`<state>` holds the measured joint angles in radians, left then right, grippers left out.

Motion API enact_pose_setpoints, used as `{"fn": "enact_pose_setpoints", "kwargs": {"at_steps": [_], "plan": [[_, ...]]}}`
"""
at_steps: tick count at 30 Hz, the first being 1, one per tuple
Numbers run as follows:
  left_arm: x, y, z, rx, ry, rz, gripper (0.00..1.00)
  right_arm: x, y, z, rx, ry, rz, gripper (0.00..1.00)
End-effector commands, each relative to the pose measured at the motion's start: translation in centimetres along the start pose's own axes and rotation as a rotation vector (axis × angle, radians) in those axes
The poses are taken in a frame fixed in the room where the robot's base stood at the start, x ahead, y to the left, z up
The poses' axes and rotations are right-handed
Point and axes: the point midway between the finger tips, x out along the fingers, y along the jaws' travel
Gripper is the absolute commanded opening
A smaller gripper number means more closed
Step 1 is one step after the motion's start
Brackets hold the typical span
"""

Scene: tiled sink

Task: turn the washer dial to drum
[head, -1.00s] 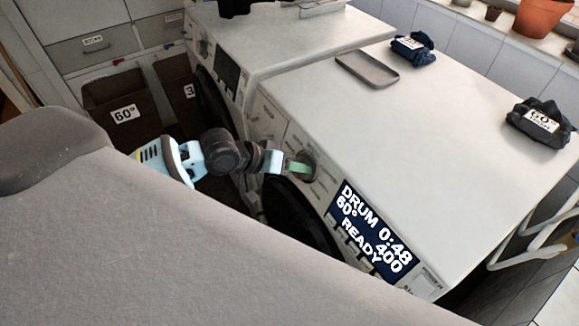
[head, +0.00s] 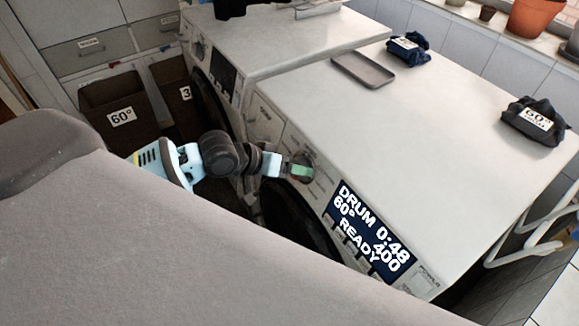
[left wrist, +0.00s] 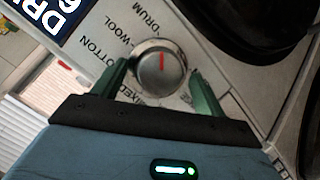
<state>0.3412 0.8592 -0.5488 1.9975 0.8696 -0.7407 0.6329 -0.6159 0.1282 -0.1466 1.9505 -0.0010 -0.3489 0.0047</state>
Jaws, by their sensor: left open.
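The washer dial (left wrist: 161,68) is a round grey knob with a red mark, which points toward the printed word DRUM in the left wrist view. WOOL, COTTON and MIXED are printed around it. In the head view the dial (head: 307,160) is partly hidden behind my fingers. The washer display (head: 372,232) reads DRUM 0:48, 60°, 400, READY. My left gripper (left wrist: 160,85) is open, with its green fingers on either side of the dial and a visible gap to it. It also shows in the head view (head: 299,170). My right gripper is not seen.
The washer's white top (head: 420,130) carries a grey tray (head: 362,70), a dark blue cloth (head: 408,47) and a dark labelled cloth (head: 535,120). A second machine (head: 275,45) stands beside it. A 60° bin (head: 118,105) is at the left. A large grey surface (head: 180,240) fills the foreground.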

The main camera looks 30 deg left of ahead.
Motion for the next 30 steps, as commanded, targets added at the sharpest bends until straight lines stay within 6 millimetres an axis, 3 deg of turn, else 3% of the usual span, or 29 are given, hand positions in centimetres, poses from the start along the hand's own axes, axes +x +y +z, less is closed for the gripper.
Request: {"fn": "enact_pose_setpoints", "kwargs": {"at_steps": [8,21,30], "plan": [[-0.9,-0.2,0.0,0.000,0.000,-0.003,0.72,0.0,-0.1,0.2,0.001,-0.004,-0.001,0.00],[-6.9,-0.1,0.0,0.001,0.000,-0.003,0.72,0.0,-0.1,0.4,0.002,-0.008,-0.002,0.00],[-7.8,0.0,0.0,0.000,0.000,0.000,0.72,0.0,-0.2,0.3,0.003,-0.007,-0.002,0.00]]}}
